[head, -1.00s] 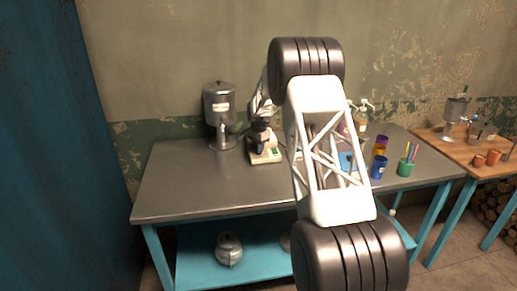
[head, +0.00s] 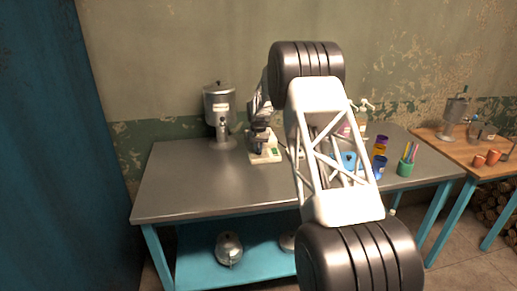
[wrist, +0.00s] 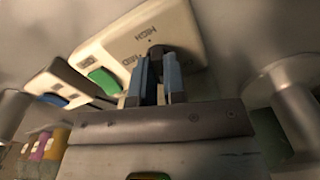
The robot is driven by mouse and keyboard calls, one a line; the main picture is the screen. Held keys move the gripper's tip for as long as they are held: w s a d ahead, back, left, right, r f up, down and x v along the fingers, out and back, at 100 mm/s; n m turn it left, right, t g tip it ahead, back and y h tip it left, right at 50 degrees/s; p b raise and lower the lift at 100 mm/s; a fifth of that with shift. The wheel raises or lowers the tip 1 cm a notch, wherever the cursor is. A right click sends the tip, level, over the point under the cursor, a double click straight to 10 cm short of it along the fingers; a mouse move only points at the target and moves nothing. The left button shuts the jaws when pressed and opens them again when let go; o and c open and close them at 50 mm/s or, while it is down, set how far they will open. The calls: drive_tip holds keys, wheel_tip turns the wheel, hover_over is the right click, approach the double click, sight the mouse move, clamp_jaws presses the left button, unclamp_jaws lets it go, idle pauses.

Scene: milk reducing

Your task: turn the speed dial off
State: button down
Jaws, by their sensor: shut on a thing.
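The speed dial is a small dark knob (wrist: 156,50) on a cream panel (wrist: 120,45) marked HIGH and MED in the wrist view. My gripper (wrist: 160,68) is shut on this knob, with a blue-grey finger on each side. The fingers hide most of the knob, so I cannot read its setting. A green switch (wrist: 103,81) sits on the same panel, left of the dial. In the head view my gripper (head: 259,146) reaches down to the cream-based machine (head: 266,157); the dial is too small to make out there.
A second panel with a blue switch (wrist: 54,99) lies left in the wrist view. In the head view a steel dispenser (head: 219,110) stands left of the machine on the metal table (head: 180,185). The table's left side is clear.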

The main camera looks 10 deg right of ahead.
drive_tip(key=shift+n, duration=1.8)
drive_tip(key=c, duration=1.2)
unclamp_jaws()
drive_tip(key=shift+r, duration=0.1)
drive_tip(key=shift+r, duration=3.85)
drive_tip(key=shift+s+r, duration=0.1)
